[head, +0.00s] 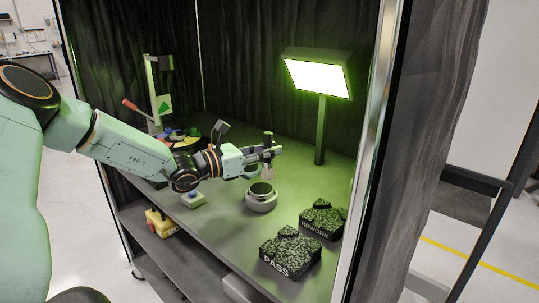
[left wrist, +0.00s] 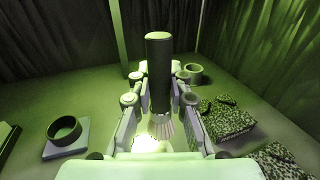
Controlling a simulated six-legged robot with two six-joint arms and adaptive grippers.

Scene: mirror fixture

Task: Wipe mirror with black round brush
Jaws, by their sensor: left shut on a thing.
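My left gripper (head: 266,154) is shut on the black round brush, above the shelf. The brush's black handle (left wrist: 158,75) stands upright between the fingers in the left wrist view. Its pale bristles (head: 268,172) point down. The round mirror fixture (head: 261,195), a pale ring with a dark green-tinted face, stands on the shelf just below the brush in the head view. The bristles look apart from it there. In the left wrist view a bright white glow shows beside the bristles; I cannot tell what it is. My right gripper is not in view.
A lit lamp panel (head: 318,76) stands at the back. Speckled PASS (head: 289,254) and REWORK (head: 322,219) blocks lie at the front right. A dark ring (left wrist: 65,130) sits on a pale block. A small pale block (head: 193,200) is near the front edge.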

